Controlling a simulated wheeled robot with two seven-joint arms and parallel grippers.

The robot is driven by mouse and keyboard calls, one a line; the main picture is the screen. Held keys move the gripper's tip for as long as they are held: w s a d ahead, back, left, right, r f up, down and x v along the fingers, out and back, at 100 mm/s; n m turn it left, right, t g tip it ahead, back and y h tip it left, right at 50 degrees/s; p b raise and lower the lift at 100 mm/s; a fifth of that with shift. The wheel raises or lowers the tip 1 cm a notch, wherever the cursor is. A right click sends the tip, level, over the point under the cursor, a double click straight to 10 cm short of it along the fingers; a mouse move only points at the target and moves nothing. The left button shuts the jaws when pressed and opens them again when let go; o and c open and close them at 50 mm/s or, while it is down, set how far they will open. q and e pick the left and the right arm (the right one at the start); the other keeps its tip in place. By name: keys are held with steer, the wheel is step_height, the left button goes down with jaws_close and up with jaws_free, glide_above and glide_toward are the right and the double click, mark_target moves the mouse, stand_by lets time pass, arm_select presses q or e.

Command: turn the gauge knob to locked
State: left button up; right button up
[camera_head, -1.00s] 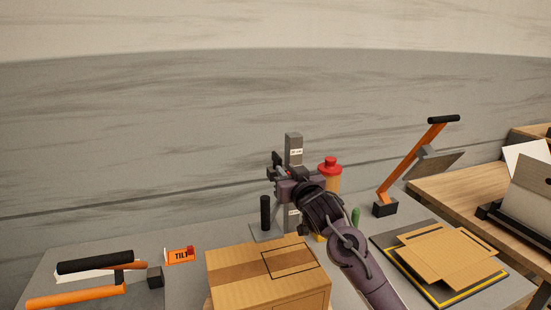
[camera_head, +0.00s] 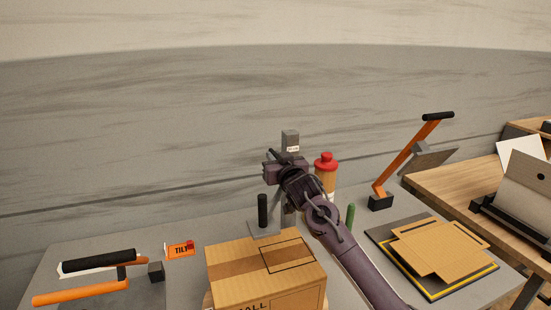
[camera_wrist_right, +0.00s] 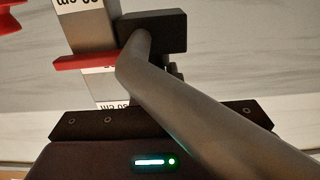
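The gauge (camera_head: 290,138) is a grey upright post with white labels behind the box. My right gripper (camera_head: 271,170) is up against the post and hides its middle. In the right wrist view the post (camera_wrist_right: 92,35) shows labels marked in cm, a red pointer (camera_wrist_right: 85,61) and a black block (camera_wrist_right: 160,31). A grey bar crosses that view in front of the block. I cannot make out the knob or its setting. The gripper's fingers are too hidden to tell if they are open or shut. My left gripper is not in view.
A cardboard box (camera_head: 235,268) stands in front of the gauge. A red-capped bottle (camera_head: 326,165) and a green object (camera_head: 350,215) are close to my right arm. An orange lever (camera_head: 405,155), flat cardboard (camera_head: 440,250) and a TILT label (camera_head: 180,250) are around.

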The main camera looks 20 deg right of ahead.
jaws_close()
steer(key=shift+a+m+h+b, duration=0.15)
steer(key=shift+m+h+b, duration=0.25)
steer(key=shift+h+b, duration=0.15)
steer(key=shift+m+h, duration=0.4)
steer(key=shift+h, duration=0.25)
steer(key=shift+o, duration=1.1)
jaws_free()
steer(key=shift+s, duration=0.1)
